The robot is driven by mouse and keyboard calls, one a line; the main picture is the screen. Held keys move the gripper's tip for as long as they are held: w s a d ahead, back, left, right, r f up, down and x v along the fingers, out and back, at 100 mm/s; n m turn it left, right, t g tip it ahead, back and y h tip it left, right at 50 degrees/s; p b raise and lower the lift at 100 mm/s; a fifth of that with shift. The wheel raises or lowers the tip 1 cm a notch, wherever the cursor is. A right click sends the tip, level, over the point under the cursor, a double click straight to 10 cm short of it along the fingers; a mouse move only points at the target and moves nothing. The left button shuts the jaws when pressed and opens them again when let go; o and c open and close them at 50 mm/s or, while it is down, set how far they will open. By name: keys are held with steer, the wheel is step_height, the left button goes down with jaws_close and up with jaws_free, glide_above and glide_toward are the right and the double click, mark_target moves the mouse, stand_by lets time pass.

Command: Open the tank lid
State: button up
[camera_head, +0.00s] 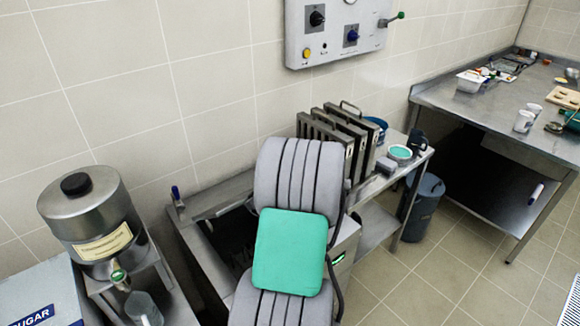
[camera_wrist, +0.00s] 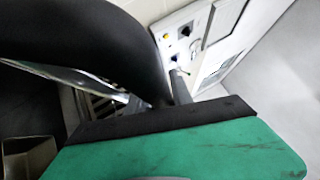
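The tank (camera_head: 95,220) is a steel cylinder with a cream label, at the left of the head view. Its flat steel lid (camera_head: 98,187) is on top and looks shut, with a black round knob (camera_head: 75,184) in the middle. A tap (camera_head: 119,277) sticks out at the tank's lower front. I cannot make out the tank in the wrist view. My gripper's fingertips cannot be made out in either view. Large grey ribbed and green parts, which look like my own arm, fill the middle of the head view, right of the tank and apart from it.
A clear jar (camera_head: 143,308) stands under the tap. A control panel (camera_head: 338,27) hangs on the wall. Upright slabs (camera_head: 350,135) stand on the middle bench. A steel table (camera_head: 470,112) holds cups at right.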

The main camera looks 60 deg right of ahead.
steer(key=b+v, duration=0.4)
steer(key=v, duration=0.3)
steer(key=shift+a, duration=0.4)
steer(key=shift+s+f, duration=0.1)
steer(key=shift+f, duration=0.05)
steer(key=shift+c, duration=0.6)
